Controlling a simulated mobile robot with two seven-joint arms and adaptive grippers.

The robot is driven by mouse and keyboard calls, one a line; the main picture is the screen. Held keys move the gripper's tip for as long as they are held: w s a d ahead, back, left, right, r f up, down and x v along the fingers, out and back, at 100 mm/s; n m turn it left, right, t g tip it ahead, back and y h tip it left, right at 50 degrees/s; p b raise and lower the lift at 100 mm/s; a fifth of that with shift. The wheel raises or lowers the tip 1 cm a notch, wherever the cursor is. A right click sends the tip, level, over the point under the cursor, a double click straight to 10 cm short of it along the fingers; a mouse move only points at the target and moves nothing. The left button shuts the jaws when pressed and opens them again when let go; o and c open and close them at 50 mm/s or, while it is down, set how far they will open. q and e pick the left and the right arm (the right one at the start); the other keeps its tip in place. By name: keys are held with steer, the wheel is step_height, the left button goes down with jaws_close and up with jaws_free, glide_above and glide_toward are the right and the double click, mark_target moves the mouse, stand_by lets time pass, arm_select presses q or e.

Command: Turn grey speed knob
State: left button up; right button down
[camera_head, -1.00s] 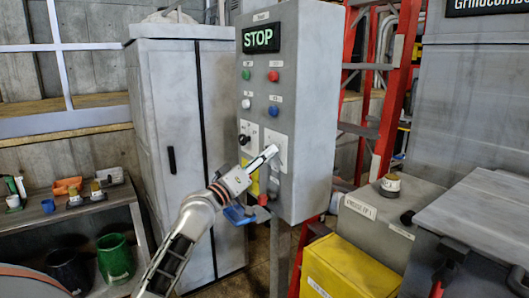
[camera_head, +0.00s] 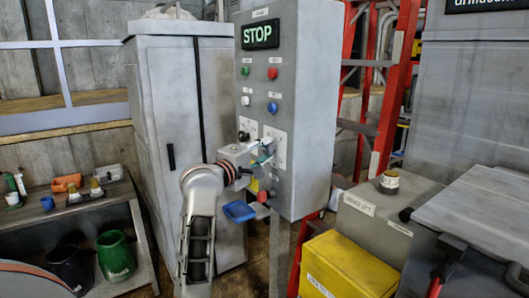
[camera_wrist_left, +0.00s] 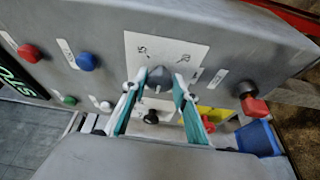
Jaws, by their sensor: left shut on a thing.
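The grey speed knob (camera_wrist_left: 158,78) sits on a white plate (camera_wrist_left: 165,52) on the control panel, between the two fingertips of my left gripper (camera_wrist_left: 157,84) in the left wrist view. The fingers straddle the knob and are closed on its sides. In the head view my left gripper (camera_head: 265,149) reaches the panel's white plate from the left, and the knob is hidden behind its fingers. A black knob (camera_head: 244,136) sits on the plate to the left. My right gripper is in neither view.
The panel (camera_head: 310,110) also carries a STOP display (camera_head: 261,35), red (camera_head: 272,73) and blue (camera_head: 272,107) buttons. A yellow box (camera_head: 350,265) stands on the floor to the right.

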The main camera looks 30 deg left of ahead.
arm_select(q)
steer(key=n, duration=0.1)
steer(key=n+g, duration=0.1)
steer(key=n, duration=0.2)
steer(key=shift+r+g, duration=0.25)
steer(key=shift+g, duration=0.15)
steer(key=shift+h, duration=0.3)
steer(key=o, duration=1.1)
steer(key=shift+f, duration=0.1)
steer(key=s+r, duration=0.1)
steer(key=s, duration=1)
steer(key=shift+s+a+r, duration=0.2)
steer(key=shift+s+r, duration=0.2)
